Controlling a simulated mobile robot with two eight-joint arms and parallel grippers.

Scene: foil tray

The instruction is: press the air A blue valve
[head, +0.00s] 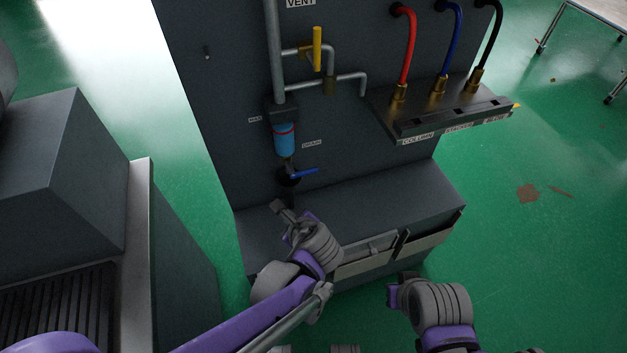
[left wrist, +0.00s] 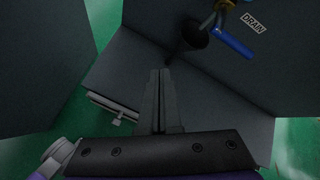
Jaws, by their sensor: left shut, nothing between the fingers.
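A valve with a blue lever handle (head: 304,173) sits low on the grey panel, under a blue filter bowl (head: 284,140) and near a DRAIN label. I cannot read an "air A" label. The blue handle also shows at the upper right of the left wrist view (left wrist: 234,43). My left gripper (head: 280,208) is shut and empty, below the valve and over the ledge. In the left wrist view its fingers (left wrist: 160,74) point toward the panel, apart from the handle. My right gripper (head: 393,293) is low, right of the ledge; its fingers are unclear.
A yellow-handled valve (head: 317,48) is on the pipes above. Red (head: 409,45), blue (head: 457,35) and black (head: 490,45) hoses run to a labelled shelf (head: 438,118) at right. A grey ledge (head: 370,205) juts below the panel. A grey cabinet (head: 65,190) stands at left.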

